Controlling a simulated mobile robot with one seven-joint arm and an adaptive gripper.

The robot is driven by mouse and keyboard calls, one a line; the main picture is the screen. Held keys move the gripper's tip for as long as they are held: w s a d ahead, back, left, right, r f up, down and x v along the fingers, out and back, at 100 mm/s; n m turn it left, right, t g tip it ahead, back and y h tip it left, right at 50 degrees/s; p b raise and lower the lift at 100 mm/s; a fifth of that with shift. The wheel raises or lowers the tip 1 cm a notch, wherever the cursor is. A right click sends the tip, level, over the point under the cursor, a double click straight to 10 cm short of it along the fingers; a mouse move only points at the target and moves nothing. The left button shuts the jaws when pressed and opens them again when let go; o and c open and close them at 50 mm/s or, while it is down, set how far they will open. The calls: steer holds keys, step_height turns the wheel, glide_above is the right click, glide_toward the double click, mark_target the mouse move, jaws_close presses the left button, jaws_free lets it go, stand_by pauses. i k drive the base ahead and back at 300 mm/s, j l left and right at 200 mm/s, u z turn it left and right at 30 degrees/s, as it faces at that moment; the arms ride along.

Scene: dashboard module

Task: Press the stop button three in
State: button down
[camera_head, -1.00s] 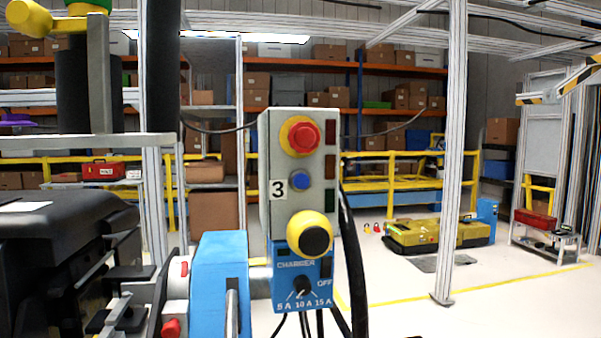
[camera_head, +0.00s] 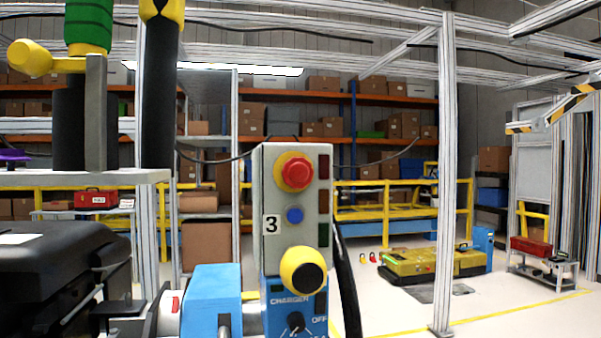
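A grey control box with the number 3 on a white label (camera_head: 271,224) stands upright near the middle of the head view. On its front is a red round stop button (camera_head: 294,172) in a yellow collar. A small blue button (camera_head: 295,215) sits below it. A yellow round part with a black face (camera_head: 303,271) sits lower on the box. Nothing visible touches or covers the red button. How far it is pushed in cannot be told. I cannot make out my gripper in this view.
A blue charger panel with a dial (camera_head: 295,321) is under the box, partly cut off. A blue block (camera_head: 211,292) and a black case (camera_head: 60,278) stand to the left. A black cable (camera_head: 346,285) hangs at right. A metal post (camera_head: 444,180) stands farther right, with open floor around it.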

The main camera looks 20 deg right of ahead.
mark_target(298, 173)
steer(key=k+l+z, duration=0.1)
steer(key=l, duration=0.35)
steer(key=k+l, duration=0.1)
steer(key=l, duration=0.3)
steer(key=k+l+z, duration=0.15)
steer(key=l, duration=0.3)
